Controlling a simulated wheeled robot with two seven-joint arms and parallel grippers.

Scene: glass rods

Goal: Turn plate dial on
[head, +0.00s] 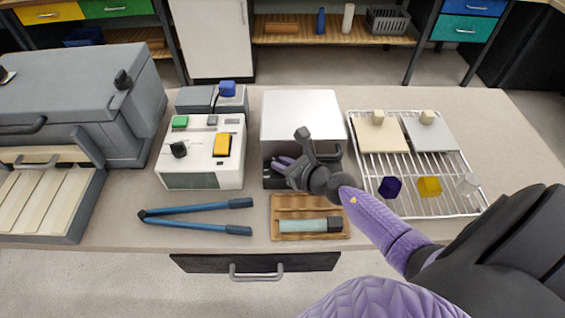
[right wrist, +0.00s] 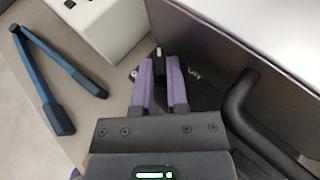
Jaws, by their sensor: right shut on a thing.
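A box-shaped unit with a pale metal top (head: 301,112) stands at the middle of the bench, its front facing me. My right gripper (head: 280,163) is low at the left part of that front. In the right wrist view, the purple fingers of my right gripper (right wrist: 161,80) are closed around a small black dial (right wrist: 158,54) with a white mark on top. The fingers hide most of the dial, and in the head view the gripper and wrist cover it. My left gripper is in neither view.
A white control box (head: 202,165) with a yellow switch stands left of the unit. Blue tongs (head: 200,208) and a wooden tray (head: 284,204) lie in front. A wire rack (head: 405,195) stands right. A dark handle (right wrist: 240,105) juts out near my right gripper.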

